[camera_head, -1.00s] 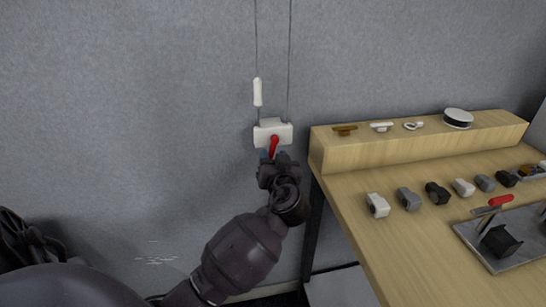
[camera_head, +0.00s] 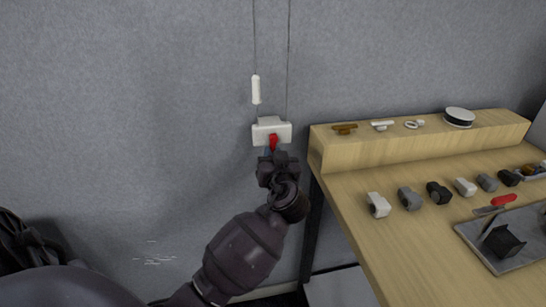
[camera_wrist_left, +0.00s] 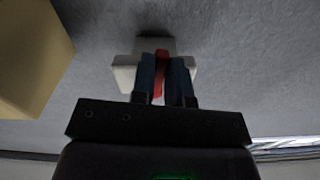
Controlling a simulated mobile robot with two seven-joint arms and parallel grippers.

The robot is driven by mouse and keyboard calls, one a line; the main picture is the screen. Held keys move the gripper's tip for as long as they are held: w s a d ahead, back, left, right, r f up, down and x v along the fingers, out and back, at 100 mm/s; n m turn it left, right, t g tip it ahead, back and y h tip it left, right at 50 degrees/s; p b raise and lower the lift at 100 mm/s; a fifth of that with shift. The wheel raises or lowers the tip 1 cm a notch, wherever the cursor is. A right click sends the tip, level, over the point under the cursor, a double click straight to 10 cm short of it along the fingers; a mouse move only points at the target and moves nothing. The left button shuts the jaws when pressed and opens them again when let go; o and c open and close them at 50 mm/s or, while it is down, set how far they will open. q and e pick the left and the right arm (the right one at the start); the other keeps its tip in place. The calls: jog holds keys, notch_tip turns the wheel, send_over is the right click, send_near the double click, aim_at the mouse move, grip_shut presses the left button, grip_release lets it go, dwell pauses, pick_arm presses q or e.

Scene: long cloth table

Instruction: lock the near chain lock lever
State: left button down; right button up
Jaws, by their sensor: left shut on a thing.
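The chain lock is a white block (camera_head: 258,133) on the grey wall, left of the wooden table. Its red lever (camera_head: 273,141) sticks out at the front and points down toward my gripper. My left gripper (camera_head: 271,156) reaches up from below and is shut on the red lever. In the left wrist view the red lever (camera_wrist_left: 159,80) stands between the two dark fingers (camera_wrist_left: 161,82), with the white block (camera_wrist_left: 124,74) behind them. The fingers hide part of the lever. My right gripper is not in view.
Two thin cords (camera_head: 289,60) hang down the wall above the lock, one with a white pull (camera_head: 256,89). The wooden table (camera_head: 375,238) on the right has a raised shelf (camera_head: 350,156) and several small fittings. The wall left of the lock is bare.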

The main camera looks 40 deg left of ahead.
pick_arm(q)
jog(key=shift+w+d+n+b, duration=0.15)
jog(key=shift+n+b, duration=0.15)
jog(key=shift+n, duration=0.25)
jog(key=shift+w+d+n+b, duration=0.1)
jog(key=shift+n+b, duration=0.2)
jog(key=shift+n, duration=0.25)
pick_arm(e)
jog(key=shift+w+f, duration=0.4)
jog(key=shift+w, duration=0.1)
pick_arm(q)
jog(key=c, duration=1.1)
grip_release()
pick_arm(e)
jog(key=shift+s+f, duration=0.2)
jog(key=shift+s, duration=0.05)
